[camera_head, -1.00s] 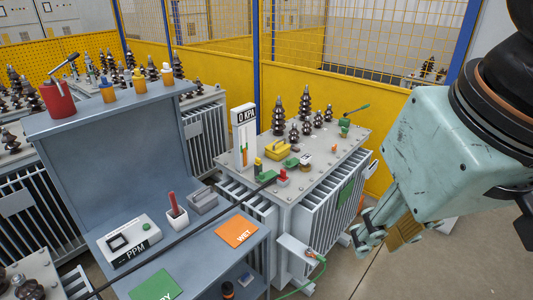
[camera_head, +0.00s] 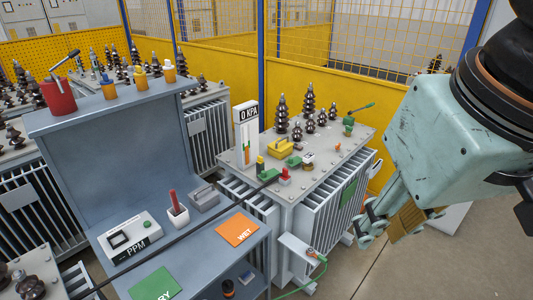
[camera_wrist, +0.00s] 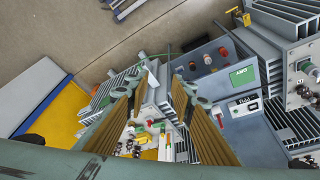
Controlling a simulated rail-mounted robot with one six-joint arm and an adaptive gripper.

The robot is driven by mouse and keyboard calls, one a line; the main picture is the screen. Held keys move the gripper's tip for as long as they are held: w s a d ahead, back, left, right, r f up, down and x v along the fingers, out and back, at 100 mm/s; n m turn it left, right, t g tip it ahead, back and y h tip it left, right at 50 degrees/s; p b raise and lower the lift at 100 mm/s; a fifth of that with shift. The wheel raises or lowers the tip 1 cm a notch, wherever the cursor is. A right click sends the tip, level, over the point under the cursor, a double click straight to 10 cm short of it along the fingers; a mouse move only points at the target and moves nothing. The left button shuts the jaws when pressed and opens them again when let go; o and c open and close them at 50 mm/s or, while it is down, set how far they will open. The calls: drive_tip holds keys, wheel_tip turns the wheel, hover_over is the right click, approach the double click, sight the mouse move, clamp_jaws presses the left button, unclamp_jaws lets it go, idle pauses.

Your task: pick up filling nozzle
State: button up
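No part is clearly recognisable as the filling nozzle. One candidate is the green fitting (camera_head: 268,174) at the end of a black hose (camera_head: 200,217), on the front edge of the grey transformer's lid (camera_head: 318,153). Another is the small fitting (camera_head: 311,253) with a green hose on a bracket at the transformer's front. My gripper (camera_head: 368,228) hangs to the right of the transformer, apart from it. In the wrist view, my gripper (camera_wrist: 160,85) has its two fingers spread, with the transformer top visible between and below them. It is open and holds nothing.
Dark insulators (camera_head: 309,100), a gauge (camera_head: 246,134) and a green lever valve (camera_head: 350,122) rise from the lid. A grey workbench (camera_head: 192,237) with a PPM meter (camera_head: 130,237) and cards stands left. Yellow fencing (camera_head: 230,85) closes the back. Bare floor (camera_head: 405,270) lies front right.

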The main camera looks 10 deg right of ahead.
drive_tip(key=w+r+n+p, duration=0.1)
drive_tip(key=w+r, duration=0.2)
drive_tip(key=w, duration=0.5)
drive_tip(key=w+r+n+p, duration=0.1)
drive_tip(key=w+r+p, duration=0.1)
drive_tip(key=w, duration=0.7)
drive_tip(key=n+g+p, duration=0.4)
drive_tip(key=n+p, duration=0.2)
drive_tip(key=p, duration=0.3)
hover_over(285, 169)
wheel_tip(285, 169, down, 27)
drive_tip(key=shift+w+d+f, duration=0.1)
drive_tip(key=shift+w, duration=0.05)
drive_tip(key=shift+f, duration=0.15)
drive_tip(key=shift+f, duration=4.15)
drive_tip(key=shift+f+p, duration=0.4)
drive_tip(key=shift+f, duration=2.2)
